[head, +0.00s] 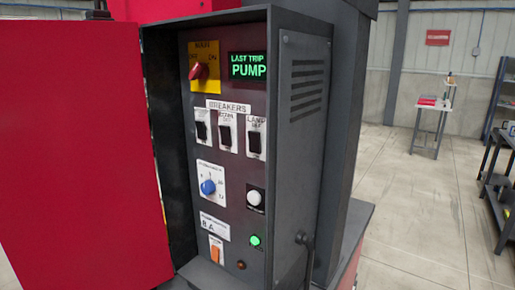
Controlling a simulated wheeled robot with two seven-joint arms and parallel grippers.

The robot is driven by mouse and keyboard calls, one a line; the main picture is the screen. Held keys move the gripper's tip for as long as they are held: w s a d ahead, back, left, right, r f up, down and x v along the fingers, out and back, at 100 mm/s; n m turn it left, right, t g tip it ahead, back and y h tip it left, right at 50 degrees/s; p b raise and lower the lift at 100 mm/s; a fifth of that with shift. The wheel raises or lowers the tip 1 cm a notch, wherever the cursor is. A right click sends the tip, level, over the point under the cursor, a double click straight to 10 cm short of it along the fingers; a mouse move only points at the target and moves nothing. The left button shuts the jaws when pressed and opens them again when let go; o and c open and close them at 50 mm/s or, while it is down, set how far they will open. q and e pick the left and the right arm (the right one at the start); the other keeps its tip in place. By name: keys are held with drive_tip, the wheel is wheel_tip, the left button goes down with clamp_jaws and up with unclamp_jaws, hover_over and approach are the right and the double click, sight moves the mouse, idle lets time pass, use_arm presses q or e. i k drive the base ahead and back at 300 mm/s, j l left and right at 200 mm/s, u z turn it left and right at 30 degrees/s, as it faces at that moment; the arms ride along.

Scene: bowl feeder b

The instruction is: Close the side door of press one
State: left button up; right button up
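The side door (75,150) is a large flat red panel filling the left of the head view. It stands open, swung out to the left of a dark grey cabinet (305,140) on the press. The cabinet's inner panel (225,175) is exposed. It carries a red rotary switch (198,71), a green-lit display (248,66) reading "LAST TRIP PUMP", several black breakers (226,136), a blue knob (208,187), a white button (254,197), a green lamp (255,240) and an orange switch (215,253). Neither of my grippers shows in the view.
Open concrete floor (405,205) lies to the right. A small table (432,115) stands at the back, and dark shelving (500,165) stands at the right edge.

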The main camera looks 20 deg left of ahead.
sight(82, 207)
drive_tip(key=j, duration=0.65)
drive_tip(key=i+j, duration=0.15)
drive_tip(key=j, duration=0.55)
drive_tip(key=j+z, duration=0.3)
drive_tip(key=j, duration=1.05)
drive_tip(key=k+j+z, duration=0.1)
drive_tip(key=j+z, duration=0.15)
drive_tip(key=j, duration=1.05)
drive_tip(key=j+z, duration=0.1)
drive_tip(key=z, duration=0.9)
